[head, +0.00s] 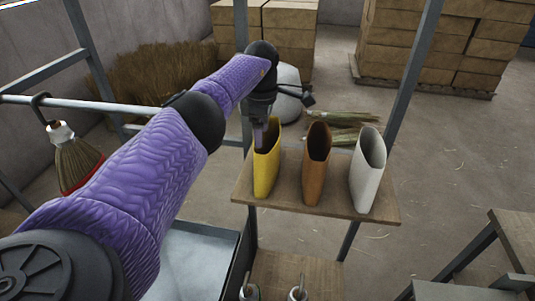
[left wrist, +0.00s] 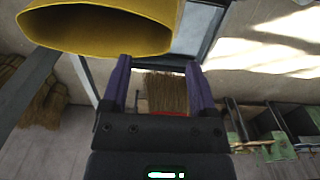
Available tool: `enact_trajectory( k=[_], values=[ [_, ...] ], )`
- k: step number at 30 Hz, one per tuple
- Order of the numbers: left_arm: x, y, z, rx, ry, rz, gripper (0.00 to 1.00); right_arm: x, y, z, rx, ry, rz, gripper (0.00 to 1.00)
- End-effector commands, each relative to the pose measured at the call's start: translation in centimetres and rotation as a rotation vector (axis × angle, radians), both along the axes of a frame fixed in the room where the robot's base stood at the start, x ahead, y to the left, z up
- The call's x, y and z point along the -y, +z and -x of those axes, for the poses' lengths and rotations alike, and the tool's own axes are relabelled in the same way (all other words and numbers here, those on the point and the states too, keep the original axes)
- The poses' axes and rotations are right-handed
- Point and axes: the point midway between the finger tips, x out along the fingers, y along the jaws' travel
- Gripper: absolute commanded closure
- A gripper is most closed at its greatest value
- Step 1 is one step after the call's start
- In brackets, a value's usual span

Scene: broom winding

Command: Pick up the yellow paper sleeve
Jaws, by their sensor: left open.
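The yellow paper sleeve (head: 266,174) stands upright, open end up, at the left end of a small wooden shelf (head: 340,206). My left gripper (head: 260,136) is at its top rim, pointing down. In the left wrist view the sleeve (left wrist: 75,32) fills the upper left with its open mouth showing. My left gripper (left wrist: 159,68) there has its two purple fingers spread, with nothing held between them. I cannot tell whether a finger touches the rim. My right gripper is in neither view.
An orange-brown sleeve (head: 316,160) and a white sleeve (head: 367,175) stand to the right on the same shelf. A metal frame post (head: 414,70) rises behind. A small broom (head: 76,163) hangs from a rail at left. Stacked boxes (head: 440,45) stand at the back.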

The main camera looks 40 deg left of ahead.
Motion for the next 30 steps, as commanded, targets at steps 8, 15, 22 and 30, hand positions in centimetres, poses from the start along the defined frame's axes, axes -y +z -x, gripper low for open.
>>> enact_trajectory(
  k=[8, 15, 22, 30],
  values=[
    [0.3, -6.4, 0.8, -0.001, 0.001, 0.003, 0.25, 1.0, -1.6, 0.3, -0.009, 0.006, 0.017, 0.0],
    [0.3, -7.8, 0.7, 0.002, 0.002, 0.004, 0.25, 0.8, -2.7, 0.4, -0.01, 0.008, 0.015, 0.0],
    [0.3, -7.7, 0.7, 0.003, 0.002, 0.003, 0.54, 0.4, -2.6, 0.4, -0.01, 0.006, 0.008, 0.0],
    [0.3, -7.7, 0.7, 0.003, 0.002, 0.003, 1.0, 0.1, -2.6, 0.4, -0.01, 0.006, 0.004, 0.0]
  ],
)
